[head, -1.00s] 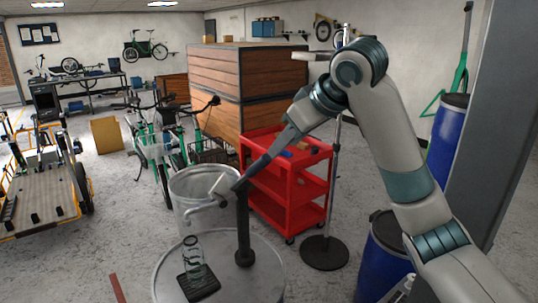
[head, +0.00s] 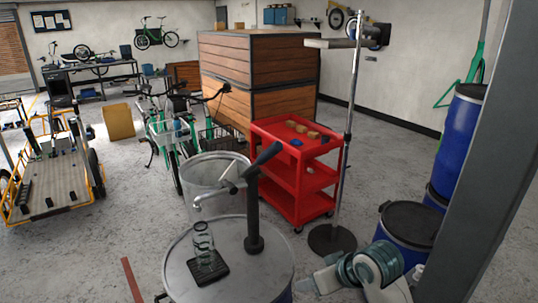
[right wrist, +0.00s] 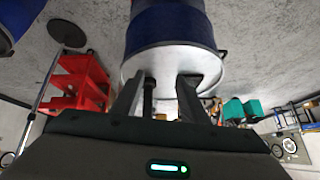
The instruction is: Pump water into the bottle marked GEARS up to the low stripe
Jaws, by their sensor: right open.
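A clear bottle (head: 203,240) with dark markings stands upright on a black pad (head: 207,269) on a round drum top (head: 266,281). I cannot read its marking or tell its water level. The dark pump handle (head: 266,153) slants up to the right from the black post (head: 253,225). My right gripper (right wrist: 161,98) is open and empty in the right wrist view, with the drum (right wrist: 165,30) beyond its fingers. In the head view my right arm is low at the bottom right, apart from the handle. My left gripper is not in view.
A clear-walled bin (head: 192,178) stands behind the drum. A red cart (head: 300,175) and a stand with a round base (head: 332,240) are behind right. Blue barrels (head: 455,145) and a grey pillar (head: 478,200) bound the right side. Green bikes (head: 175,135) stand behind left.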

